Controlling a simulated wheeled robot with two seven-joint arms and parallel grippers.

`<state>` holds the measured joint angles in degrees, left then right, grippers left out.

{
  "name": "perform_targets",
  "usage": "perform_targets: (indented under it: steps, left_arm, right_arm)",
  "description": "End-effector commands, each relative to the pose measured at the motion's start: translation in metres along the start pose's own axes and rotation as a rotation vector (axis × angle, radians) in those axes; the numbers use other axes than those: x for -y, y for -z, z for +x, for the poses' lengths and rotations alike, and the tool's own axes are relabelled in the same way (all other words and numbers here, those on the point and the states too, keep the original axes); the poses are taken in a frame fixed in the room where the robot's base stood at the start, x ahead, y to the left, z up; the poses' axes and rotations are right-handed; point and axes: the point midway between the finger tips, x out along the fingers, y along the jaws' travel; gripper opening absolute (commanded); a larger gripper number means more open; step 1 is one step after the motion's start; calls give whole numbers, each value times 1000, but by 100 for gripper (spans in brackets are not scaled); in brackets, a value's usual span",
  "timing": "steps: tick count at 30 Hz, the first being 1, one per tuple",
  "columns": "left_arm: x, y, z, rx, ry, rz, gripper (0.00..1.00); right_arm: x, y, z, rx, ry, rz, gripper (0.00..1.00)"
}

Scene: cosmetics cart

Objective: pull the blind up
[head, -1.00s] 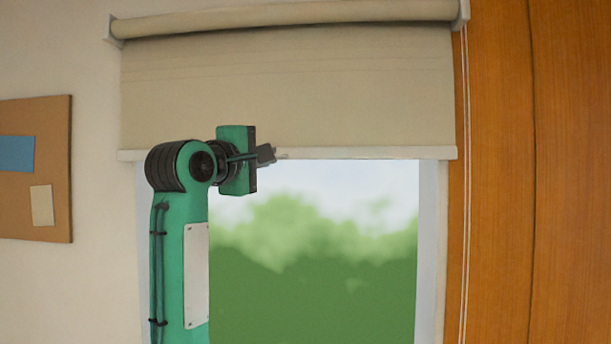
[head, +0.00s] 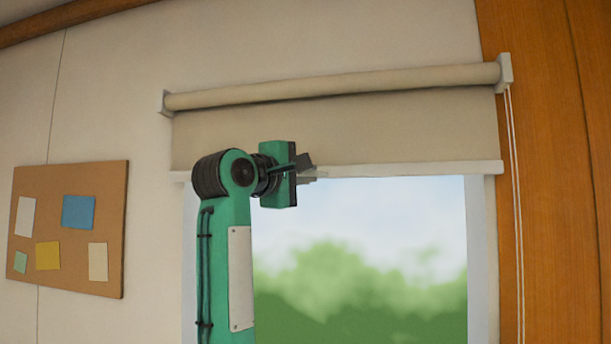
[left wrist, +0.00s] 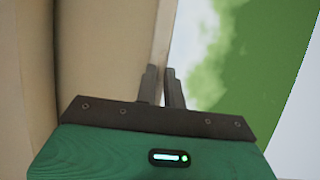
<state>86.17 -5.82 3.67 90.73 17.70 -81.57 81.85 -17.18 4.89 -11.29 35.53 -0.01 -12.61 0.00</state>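The beige roller blind (head: 400,128) hangs from its roll, a short stretch of fabric down over the window. Its pale bottom bar (head: 410,169) runs nearly level across the top of the glass. My left gripper (head: 306,164) is at this bar, left of its middle. In the left wrist view the two dark fingers of my left gripper (left wrist: 161,72) are close together at the bar (left wrist: 161,40), one on each side, and look shut on it. The exact contact is partly hidden by the fingers. My right gripper is not in view.
A thin pull cord (head: 516,210) hangs at the right against the wooden panel (head: 560,200). A cork board (head: 70,275) with several notes is on the wall at the left. The window glass (head: 370,270) below the bar is clear.

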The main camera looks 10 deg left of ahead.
Motion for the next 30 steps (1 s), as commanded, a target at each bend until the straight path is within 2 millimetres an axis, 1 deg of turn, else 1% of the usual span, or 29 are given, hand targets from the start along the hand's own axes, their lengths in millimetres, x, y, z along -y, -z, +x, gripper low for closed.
perform_targets:
  steps: [1, 2, 3, 11, 14, 17, 20, 24, 30]
  left_arm:
    - [0, 0, 0, 0, 0, 0, 21]
    - [0, 0, 0, 0, 0, 0, 26]
    - [0, 0, 0, 0, 0, 0, 29]
    - [1, 0, -1, 0, 0, 0, 29]
    - [2, 0, -6, -1, -2, 1, 29]
    - [3, 0, -17, -1, -3, 2, 29]
    - [5, 0, -35, -2, -4, 2, 29]
    - [6, 0, -65, -2, -4, 1, 29]
    - [5, 0, -105, 0, -3, 1, 29]
  right_arm:
    - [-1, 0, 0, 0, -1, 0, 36]
    - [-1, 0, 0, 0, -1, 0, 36]
    - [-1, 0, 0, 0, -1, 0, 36]
    - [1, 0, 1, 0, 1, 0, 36]
    - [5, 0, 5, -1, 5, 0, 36]
    - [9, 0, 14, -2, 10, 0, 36]
    - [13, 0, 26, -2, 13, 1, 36]
    - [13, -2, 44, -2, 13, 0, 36]
    - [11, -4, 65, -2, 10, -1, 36]
